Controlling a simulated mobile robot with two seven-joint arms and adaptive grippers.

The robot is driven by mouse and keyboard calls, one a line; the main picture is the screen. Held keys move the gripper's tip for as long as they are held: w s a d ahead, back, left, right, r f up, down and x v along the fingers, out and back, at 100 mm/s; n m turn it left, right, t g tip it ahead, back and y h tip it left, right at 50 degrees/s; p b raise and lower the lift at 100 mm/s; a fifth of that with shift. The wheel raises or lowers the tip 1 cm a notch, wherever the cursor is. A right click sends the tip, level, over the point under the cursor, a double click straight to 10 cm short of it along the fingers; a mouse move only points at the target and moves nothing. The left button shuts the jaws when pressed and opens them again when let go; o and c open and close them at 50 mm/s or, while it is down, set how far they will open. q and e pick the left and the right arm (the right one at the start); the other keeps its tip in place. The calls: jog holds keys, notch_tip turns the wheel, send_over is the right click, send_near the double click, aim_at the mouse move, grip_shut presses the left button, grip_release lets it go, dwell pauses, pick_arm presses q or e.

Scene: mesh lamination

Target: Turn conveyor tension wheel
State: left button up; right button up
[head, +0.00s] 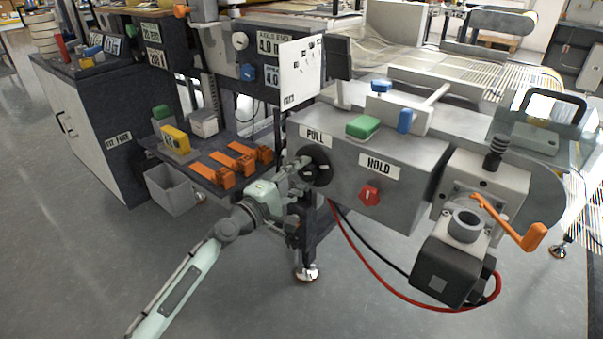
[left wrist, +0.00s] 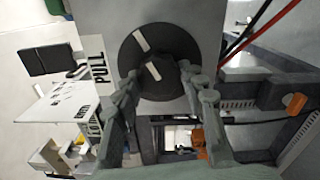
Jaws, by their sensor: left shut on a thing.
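The tension wheel is a black round knob (head: 315,165) on the front of the grey machine housing (head: 350,148), under the PULL label (head: 315,134). In the left wrist view the wheel (left wrist: 185,45) shows a black disc with a white mark and a raised hub that also has a white mark. My left gripper (head: 302,172) reaches it from the lower left. In the left wrist view my left gripper (left wrist: 157,85) has one finger on each side of the hub and is shut on it. My right gripper is not in view.
A red knob (head: 370,195) sits under the HOLD label (head: 379,167). An orange crank (head: 510,225) sticks out at the right. Orange clamps (head: 236,163) lie on a dark shelf left of the wheel. Red and black cables (head: 375,265) hang below the housing.

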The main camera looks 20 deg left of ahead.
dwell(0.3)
pick_arm(q)
jog(key=o, duration=1.2)
jog(key=shift+c, duration=0.2)
jog(key=v, duration=1.2)
